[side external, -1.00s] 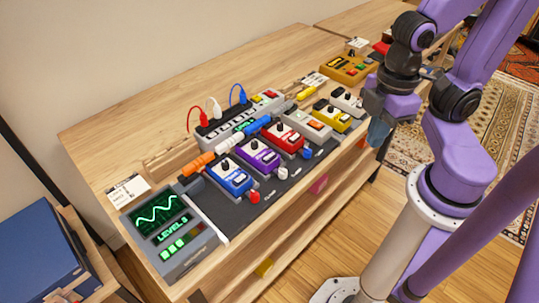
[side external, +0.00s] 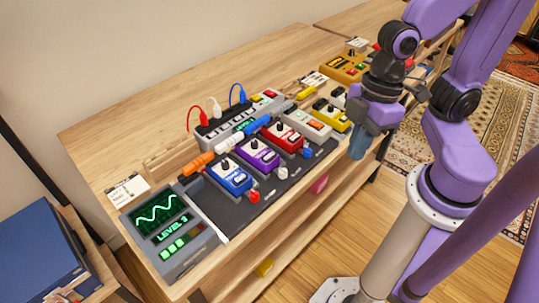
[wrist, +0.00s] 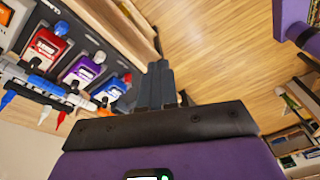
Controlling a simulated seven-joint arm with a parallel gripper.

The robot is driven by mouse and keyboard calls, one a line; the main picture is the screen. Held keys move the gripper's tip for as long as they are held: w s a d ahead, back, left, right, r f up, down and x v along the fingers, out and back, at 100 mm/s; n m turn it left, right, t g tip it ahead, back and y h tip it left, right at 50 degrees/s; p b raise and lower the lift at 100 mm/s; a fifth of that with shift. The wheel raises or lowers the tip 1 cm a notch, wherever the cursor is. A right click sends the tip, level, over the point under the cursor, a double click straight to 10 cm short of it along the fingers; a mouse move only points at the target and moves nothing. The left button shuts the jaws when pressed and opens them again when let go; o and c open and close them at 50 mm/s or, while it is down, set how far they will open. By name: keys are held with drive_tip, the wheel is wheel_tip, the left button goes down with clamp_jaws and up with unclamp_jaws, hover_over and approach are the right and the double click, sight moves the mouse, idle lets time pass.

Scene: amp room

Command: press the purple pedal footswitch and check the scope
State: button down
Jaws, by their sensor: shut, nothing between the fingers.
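The purple pedal (side external: 260,154) sits on a dark board on the bench, between a blue pedal (side external: 230,178) and a red pedal (side external: 285,137). A small white cap (side external: 281,172) is at its front end. The purple pedal also shows left of my fingers in the wrist view (wrist: 82,71). The scope (side external: 164,212) at the bench's near left end shows a green wave, "LEVEL 3" and green bars. My gripper (side external: 356,152) is shut and empty, pointing down in front of the bench edge, right of and apart from the purple pedal. Its fingers are together in the wrist view (wrist: 161,70).
Grey, yellow (side external: 333,115) and whitish pedals stand farther along the row. Coloured plugs and cables and a grey switch box (side external: 222,127) are behind the pedals. An amber box (side external: 345,68) is farther back. Bare bench top lies behind the row.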

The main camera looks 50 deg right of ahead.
drive_tip(key=w+a+f+t+y, duration=0.1)
drive_tip(key=w+a+f+y, duration=0.1)
drive_tip(key=w+a, duration=0.3)
drive_tip(key=m+t+h, duration=0.2)
drive_tip(key=t, duration=0.6)
hover_over(272, 158)
wheel_tip(272, 158, down, 4)
drive_tip(key=shift+d+r, duration=0.1)
drive_tip(key=shift+r, duration=0.1)
drive_tip(key=shift+f, duration=0.1)
drive_tip(key=shift+f, duration=4.3)
drive_tip(key=shift+f, duration=0.15)
drive_tip(key=shift+f, duration=0.25)
